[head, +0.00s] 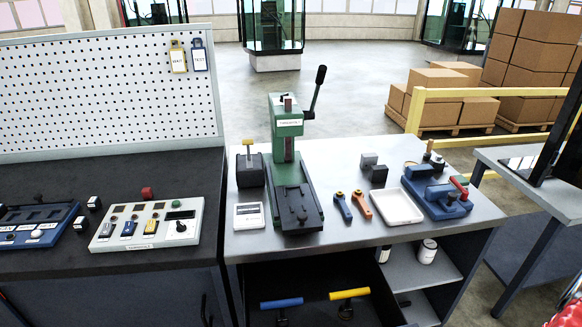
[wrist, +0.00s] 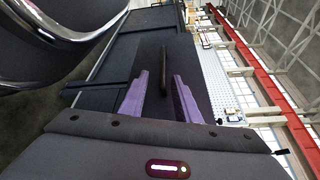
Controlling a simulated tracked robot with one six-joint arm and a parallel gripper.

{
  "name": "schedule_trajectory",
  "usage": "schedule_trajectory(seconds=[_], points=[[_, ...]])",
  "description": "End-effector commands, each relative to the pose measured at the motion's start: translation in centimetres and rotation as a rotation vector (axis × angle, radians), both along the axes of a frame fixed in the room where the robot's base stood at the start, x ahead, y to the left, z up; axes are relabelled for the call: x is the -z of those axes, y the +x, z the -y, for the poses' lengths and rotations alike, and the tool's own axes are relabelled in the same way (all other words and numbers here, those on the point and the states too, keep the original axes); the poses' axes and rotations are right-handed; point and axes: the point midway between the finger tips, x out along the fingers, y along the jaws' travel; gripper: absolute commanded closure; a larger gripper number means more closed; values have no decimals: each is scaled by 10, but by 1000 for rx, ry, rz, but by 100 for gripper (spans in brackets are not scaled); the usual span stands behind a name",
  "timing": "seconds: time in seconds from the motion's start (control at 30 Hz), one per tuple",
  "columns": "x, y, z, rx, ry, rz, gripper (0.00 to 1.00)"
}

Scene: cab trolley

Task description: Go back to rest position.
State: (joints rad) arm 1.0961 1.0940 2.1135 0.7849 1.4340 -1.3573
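My gripper (wrist: 160,76) shows in the wrist view with its two purple fingers apart. It is open and nothing is clamped in it. A dark upright bar, like a cabinet handle (wrist: 164,62), appears between and past the fingertips, in front of a dark panel. I cannot tell how far it is from the fingers. The picture is turned sideways, with the white pegboard (wrist: 222,90) to the right. My gripper does not show in the head view.
A bench with a green press (head: 288,150) and a white tray (head: 397,207) stands ahead, its drawer (head: 262,275) open. The dark bench with a control panel (head: 148,225) is at left. A table (head: 540,185) stands right. Boxes (head: 440,82) are behind a yellow rail.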

Motion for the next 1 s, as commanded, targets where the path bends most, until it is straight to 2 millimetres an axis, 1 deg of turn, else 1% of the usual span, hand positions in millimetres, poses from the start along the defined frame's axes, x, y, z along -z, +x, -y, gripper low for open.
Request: schedule_trajectory(seconds=[0.07,0.23,0.43,0.7,1.0], points=[[4,-3,-1,-6,4,-61,71],[12,-19,-8,-39,12,-221,71],[13,-36,-10,-80,-20,-384,71],[0,-48,-3,-148,-156,-549,71],[-26,-49,10,-204,-385,-672,71]])
